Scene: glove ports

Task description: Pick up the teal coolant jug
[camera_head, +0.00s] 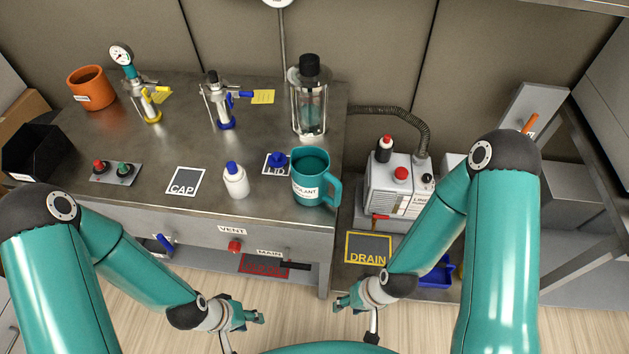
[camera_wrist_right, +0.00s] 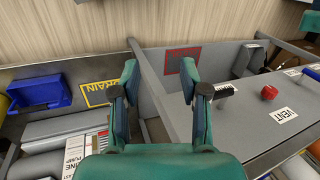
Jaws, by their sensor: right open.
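The teal coolant jug (camera_head: 311,181) stands upright on the grey bench near its right front corner, with its handle to the right and a white label on its front. My right gripper (camera_head: 345,303) is in front of the bench, apart from the jug. In the right wrist view its fingers (camera_wrist_right: 159,80) are spread with nothing between them. The jug is not seen in that view. My left gripper (camera_head: 258,316) is in front of the bench, lower and left of the jug; its finger gap is too small to judge.
A white bottle (camera_head: 236,180) and a blue-knobbed lid (camera_head: 278,160) are left of the jug. A glass vessel (camera_head: 309,98) stands behind it. A pump (camera_head: 398,185) with a hose is to the right. Red and black handles (camera_head: 236,246) are on the bench front.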

